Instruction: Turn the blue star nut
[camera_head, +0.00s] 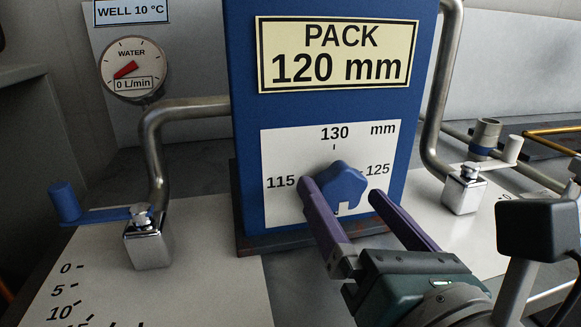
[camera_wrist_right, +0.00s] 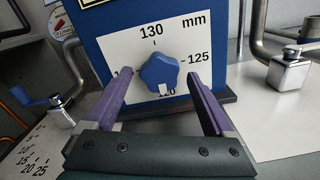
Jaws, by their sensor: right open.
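The blue star nut (camera_head: 342,186) is mounted on the white dial plate (camera_head: 285,150) on the front of the blue panel. The dial reads 115, 130 and 125 mm around it. In the right wrist view the nut (camera_wrist_right: 159,70) has a white mark at its lower edge, just above a partly hidden 120. My right gripper (camera_head: 341,191) is open, with one purple finger to each side of the nut. In the right wrist view the gripper (camera_wrist_right: 159,75) shows gaps between the nut and both fingers. Whether the fingertips reach the nut's depth is hard to tell. My left gripper is not in view.
A sign (camera_head: 336,55) above the dial reads PACK 120 mm. A water gauge (camera_head: 133,68) at left points to 0 L/min. A blue-handled valve (camera_head: 148,243) stands left of the panel, and a white-handled valve (camera_head: 463,190) right of it. Metal pipes flank the panel.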

